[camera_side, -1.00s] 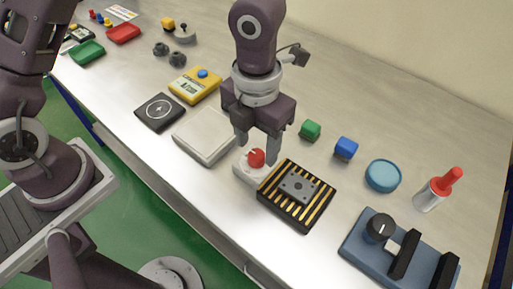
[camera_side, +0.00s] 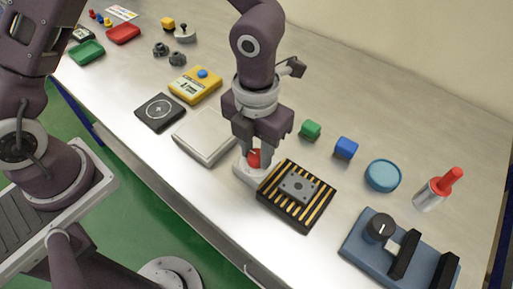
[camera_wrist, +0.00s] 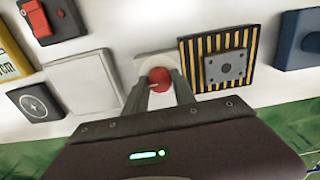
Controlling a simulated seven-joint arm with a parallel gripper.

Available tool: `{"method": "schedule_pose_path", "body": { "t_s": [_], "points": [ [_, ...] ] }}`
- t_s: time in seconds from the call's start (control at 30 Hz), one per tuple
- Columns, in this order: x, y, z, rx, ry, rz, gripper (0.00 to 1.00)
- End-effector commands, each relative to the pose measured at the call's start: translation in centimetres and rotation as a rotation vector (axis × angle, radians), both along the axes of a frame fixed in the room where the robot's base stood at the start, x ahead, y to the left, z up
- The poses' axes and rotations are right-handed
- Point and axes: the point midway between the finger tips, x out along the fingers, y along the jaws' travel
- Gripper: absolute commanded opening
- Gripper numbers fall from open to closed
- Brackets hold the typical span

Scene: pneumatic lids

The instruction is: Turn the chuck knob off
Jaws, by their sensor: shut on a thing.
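The chuck knob is a red round knob (camera_side: 254,158) on a pale grey base (camera_side: 246,174), beside a black and yellow striped chuck (camera_side: 297,196) that carries a grey plate. In the wrist view the red knob (camera_wrist: 160,78) sits between my two fingers, with its pale base (camera_wrist: 148,62) behind it. My gripper (camera_side: 255,157) points down over the base and is shut on the red knob. The fingers hide parts of the knob's sides, and I cannot read its turned position.
A light grey plate (camera_side: 205,134) lies left of the knob, with a black pad (camera_side: 160,112) and a yellow meter (camera_side: 195,85) beyond. Green (camera_side: 310,131) and blue (camera_side: 346,148) cubes stand to the right. A blue fixture (camera_side: 395,250) is at front right.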

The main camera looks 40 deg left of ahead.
Motion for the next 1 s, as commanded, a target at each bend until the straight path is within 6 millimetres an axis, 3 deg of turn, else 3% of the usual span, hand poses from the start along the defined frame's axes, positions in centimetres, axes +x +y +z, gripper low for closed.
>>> {"method": "schedule_pose_path", "body": {
  "t_s": [0.27, 1.0],
  "points": [
    [-0.02, 0.0, 0.03, 0.002, -0.001, 0.157, 0.0],
    [-0.07, -0.03, 0.04, 0.001, 0.001, 0.857, 0.0]
  ]
}}
